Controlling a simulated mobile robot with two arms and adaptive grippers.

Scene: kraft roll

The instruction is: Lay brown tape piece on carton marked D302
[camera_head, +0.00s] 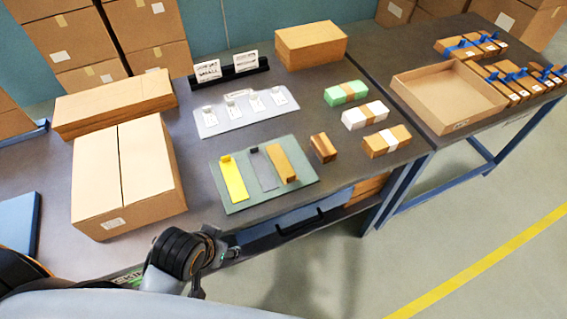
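The brown tape piece (281,163) lies on a green mat (240,204), beside a grey strip (264,172) and a yellow strip (233,178). A large closed carton (128,180) stands left of the mat, with a white label low on its front. The label is too small to read, so I cannot confirm D302. My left gripper (212,262) appears at the bottom, near the table's front edge, right of the carton and below the mat. Its fingers are partly hidden and I cannot tell their opening. My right gripper is out of view.
Flat cartons (115,105) lie behind the large carton. A light tray with white cards (245,113), a black card stand (230,71) and a closed box (310,44) are farther back. Small banded bundles (365,114) sit at right. An open box (447,95) occupies the side table.

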